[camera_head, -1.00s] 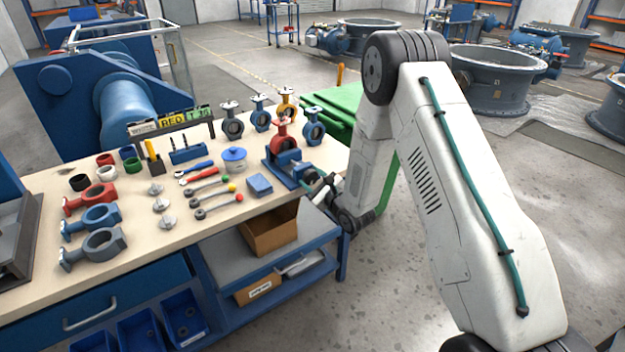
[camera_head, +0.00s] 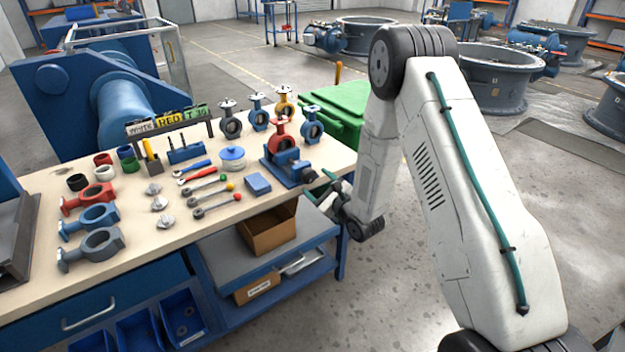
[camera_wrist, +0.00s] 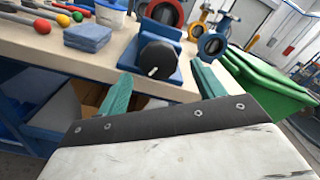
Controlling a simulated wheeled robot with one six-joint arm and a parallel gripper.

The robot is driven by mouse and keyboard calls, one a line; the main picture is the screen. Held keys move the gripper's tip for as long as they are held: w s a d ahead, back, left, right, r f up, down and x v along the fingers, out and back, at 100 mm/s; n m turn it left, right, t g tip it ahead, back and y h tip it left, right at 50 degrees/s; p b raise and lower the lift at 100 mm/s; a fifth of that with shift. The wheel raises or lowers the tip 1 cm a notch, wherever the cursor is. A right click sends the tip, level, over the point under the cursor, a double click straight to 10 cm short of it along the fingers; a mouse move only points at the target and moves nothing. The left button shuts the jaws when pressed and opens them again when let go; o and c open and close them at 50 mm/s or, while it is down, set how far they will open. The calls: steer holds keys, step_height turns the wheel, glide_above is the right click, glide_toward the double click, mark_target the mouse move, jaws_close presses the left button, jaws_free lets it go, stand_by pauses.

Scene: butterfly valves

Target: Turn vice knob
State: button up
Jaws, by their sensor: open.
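The blue vice (camera_head: 284,167) stands at the workbench's right front edge, with a red valve body (camera_head: 281,135) on it. In the wrist view the vice's round black knob (camera_wrist: 157,60) with a white mark faces me. My gripper (camera_head: 324,187) is by the bench edge, just to the right of the vice. In the wrist view the green fingers of my gripper (camera_wrist: 160,82) are spread apart, one at the lower left and one at the lower right of the knob. The gripper is open and empty; I cannot tell whether a finger touches the knob.
A blue block (camera_wrist: 87,38) lies left of the vice on the workbench (camera_head: 148,208). Several valves stand behind the vice. A green bin (camera_head: 340,103) stands beyond the bench to the right. A cardboard box (camera_head: 267,231) sits on the shelf below.

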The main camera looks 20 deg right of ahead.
steer(key=v, duration=0.4)
stand_by(0.4)
